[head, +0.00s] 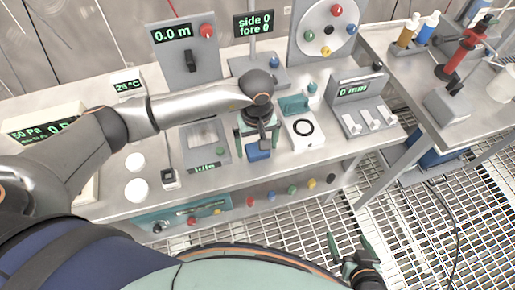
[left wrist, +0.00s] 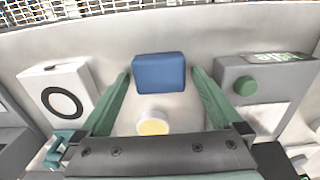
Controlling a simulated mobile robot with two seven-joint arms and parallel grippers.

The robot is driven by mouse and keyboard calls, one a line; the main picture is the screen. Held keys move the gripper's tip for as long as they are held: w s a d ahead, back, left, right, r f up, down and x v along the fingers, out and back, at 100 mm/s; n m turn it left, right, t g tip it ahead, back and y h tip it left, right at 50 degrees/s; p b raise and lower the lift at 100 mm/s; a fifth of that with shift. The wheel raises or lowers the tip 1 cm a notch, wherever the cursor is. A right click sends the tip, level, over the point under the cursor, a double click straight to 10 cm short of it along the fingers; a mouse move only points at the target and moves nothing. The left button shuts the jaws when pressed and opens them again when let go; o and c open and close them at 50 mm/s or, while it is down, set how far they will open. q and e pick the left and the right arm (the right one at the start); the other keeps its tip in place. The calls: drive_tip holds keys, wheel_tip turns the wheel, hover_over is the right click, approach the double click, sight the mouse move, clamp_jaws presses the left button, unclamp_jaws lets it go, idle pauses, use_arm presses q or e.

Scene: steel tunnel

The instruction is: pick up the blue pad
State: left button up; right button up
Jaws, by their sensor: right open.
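The blue pad (head: 258,153) is a small blue block on the grey bench top, near its front edge. In the left wrist view the blue pad (left wrist: 159,73) lies between the two green fingertips, with a narrow gap on each side. My left gripper (head: 257,143) is open above and around the pad, pointing down; its fingers also show in the left wrist view (left wrist: 160,80). My right gripper (head: 350,256) is open and empty, low in front of the bench over the grating. The left hand partly covers the pad in the head view.
A white box with a black ring (head: 303,129) stands to the right of the pad, and a grey device with a green button (head: 207,147) to the left. A yellow-topped disc (left wrist: 153,127) lies behind the pad. A switch panel (head: 363,105) stands further right.

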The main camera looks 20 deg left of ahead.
use_arm(q)
drive_tip(key=c, duration=1.2)
drive_tip(key=shift+r, duration=0.2)
drive_tip(key=shift+r, duration=0.25)
wheel_tip(320, 180, up, 2)
drive_tip(key=shift+r, duration=0.15)
drive_tip(key=s+d+r, duration=0.1)
drive_tip(key=s+r, duration=0.2)
drive_tip(key=s, duration=0.1)
drive_tip(key=s+d+r+b, duration=0.1)
drive_tip(key=s+r, duration=0.2)
drive_tip(key=s, duration=0.2)
drive_tip(key=s+d+r+b, duration=0.1)
drive_tip(key=s+d+r, duration=0.1)
drive_tip(key=s+r, duration=0.2)
drive_tip(key=shift+s, duration=0.25)
